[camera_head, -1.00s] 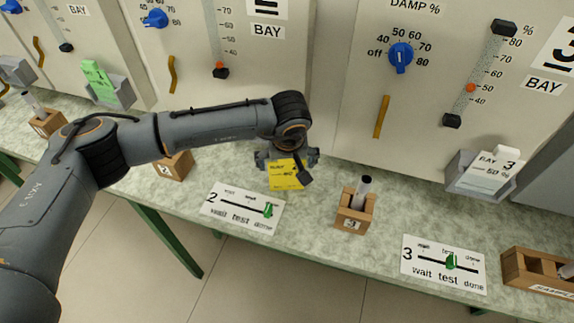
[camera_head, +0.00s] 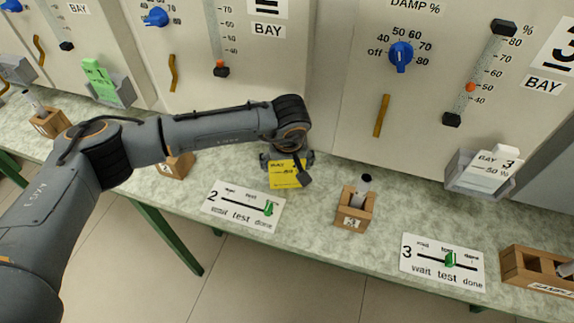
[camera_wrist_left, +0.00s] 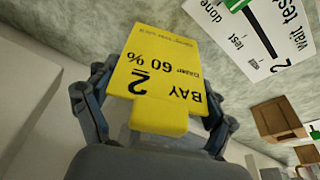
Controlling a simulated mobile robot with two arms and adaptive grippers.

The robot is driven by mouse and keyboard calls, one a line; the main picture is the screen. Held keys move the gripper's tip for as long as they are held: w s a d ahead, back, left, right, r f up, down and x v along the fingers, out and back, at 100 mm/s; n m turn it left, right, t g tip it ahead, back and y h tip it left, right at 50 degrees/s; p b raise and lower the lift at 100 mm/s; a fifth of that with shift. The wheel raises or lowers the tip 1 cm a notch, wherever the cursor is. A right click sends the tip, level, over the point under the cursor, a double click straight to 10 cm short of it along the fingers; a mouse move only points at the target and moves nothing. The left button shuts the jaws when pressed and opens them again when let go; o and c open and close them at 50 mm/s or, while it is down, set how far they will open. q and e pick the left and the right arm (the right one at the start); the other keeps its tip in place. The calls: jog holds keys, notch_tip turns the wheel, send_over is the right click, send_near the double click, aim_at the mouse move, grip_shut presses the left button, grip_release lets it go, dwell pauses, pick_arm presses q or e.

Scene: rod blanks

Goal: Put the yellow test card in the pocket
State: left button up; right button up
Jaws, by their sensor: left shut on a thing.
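The yellow test card (camera_head: 285,174) is in the jaws of my left gripper (camera_head: 288,160), above the worktop. No empty pocket shows clearly. The area behind my left wrist, at the foot of the bay 2 panel, is hidden. A grey pocket (camera_head: 463,172) on the bay 3 panel holds a white card. Another grey pocket (camera_head: 124,91) holds a green card. My right gripper is not in view.
A status plate marked 2 (camera_head: 243,207) lies in front of the card. A wooden block with a rod (camera_head: 354,210) stands to its right. A plate marked 3 (camera_head: 442,262) and a wooden sample rack (camera_head: 540,268) are farther right. My arm partly covers another block (camera_head: 177,165).

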pick_arm(q)
jog(key=shift+w+r, duration=0.1)
jog(key=shift+r, duration=0.2)
jog(key=s+d+r+b, duration=0.3)
jog(key=s+r+b, duration=0.1)
jog(key=s+r, duration=0.2)
jog(key=s+d+r+b, duration=0.3)
jog(key=s+r, duration=0.3)
jog(key=s, duration=0.1)
jog(key=a+f, duration=0.2)
jog(key=a, duration=1)
jog(key=a+f, duration=0.3)
jog(key=a, duration=1)
jog(key=shift+m, duration=0.4)
jog(key=shift+r, duration=0.1)
